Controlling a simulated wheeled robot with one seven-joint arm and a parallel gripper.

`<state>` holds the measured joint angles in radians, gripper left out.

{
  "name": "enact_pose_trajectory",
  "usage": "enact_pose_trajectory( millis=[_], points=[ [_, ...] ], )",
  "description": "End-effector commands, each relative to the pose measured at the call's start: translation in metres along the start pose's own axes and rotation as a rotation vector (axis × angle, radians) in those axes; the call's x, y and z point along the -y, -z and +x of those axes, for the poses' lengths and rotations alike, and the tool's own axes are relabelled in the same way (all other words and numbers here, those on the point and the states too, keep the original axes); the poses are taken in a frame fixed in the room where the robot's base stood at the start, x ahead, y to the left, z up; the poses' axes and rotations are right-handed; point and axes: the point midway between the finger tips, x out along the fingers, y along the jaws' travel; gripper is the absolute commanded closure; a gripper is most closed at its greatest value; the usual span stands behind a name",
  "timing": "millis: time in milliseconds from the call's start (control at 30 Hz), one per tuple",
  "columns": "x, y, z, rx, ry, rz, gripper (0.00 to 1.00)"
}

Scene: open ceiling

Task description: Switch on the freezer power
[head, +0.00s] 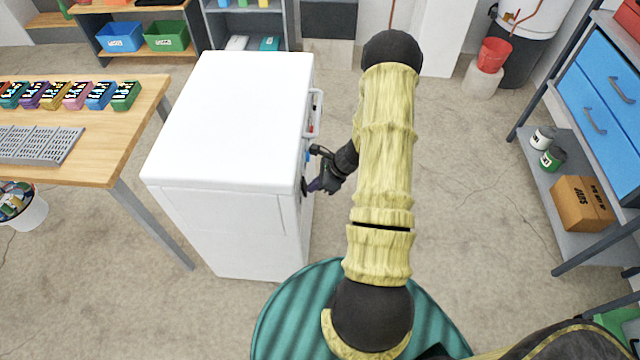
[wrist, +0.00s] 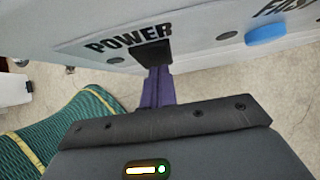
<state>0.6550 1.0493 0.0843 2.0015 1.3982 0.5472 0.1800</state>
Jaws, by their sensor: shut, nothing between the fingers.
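The white freezer (head: 232,110) stands left of my arm in the head view. Its control side faces right, towards my gripper (head: 311,186). In the wrist view the panel (wrist: 205,30) bears the word POWER (wrist: 128,38). My gripper's purple fingers (wrist: 157,84) are shut and empty, pointing at the panel just under that word. A dark block (wrist: 153,53) sits at their ends; I cannot tell if it is the fingertips or the power switch. It looks to be at or very near the panel. The switch's position is not readable.
A blue switch (wrist: 265,35) beside partly cut-off lettering is to the right on the panel. A handle (head: 314,112) juts from the freezer's right side. A wooden table (head: 130,125) stands close on the left. The floor right of my arm is free up to a shelf rack (head: 575,215).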

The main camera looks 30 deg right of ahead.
Motion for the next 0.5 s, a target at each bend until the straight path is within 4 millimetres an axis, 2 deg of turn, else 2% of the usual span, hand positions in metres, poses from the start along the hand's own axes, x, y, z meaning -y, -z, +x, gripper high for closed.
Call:
enact_pose_trajectory(
  millis=[500],
  points=[
    [-0.0002, -0.0015, 0.0060, 0.078, -0.002, -0.001, 1.00]
  ],
)
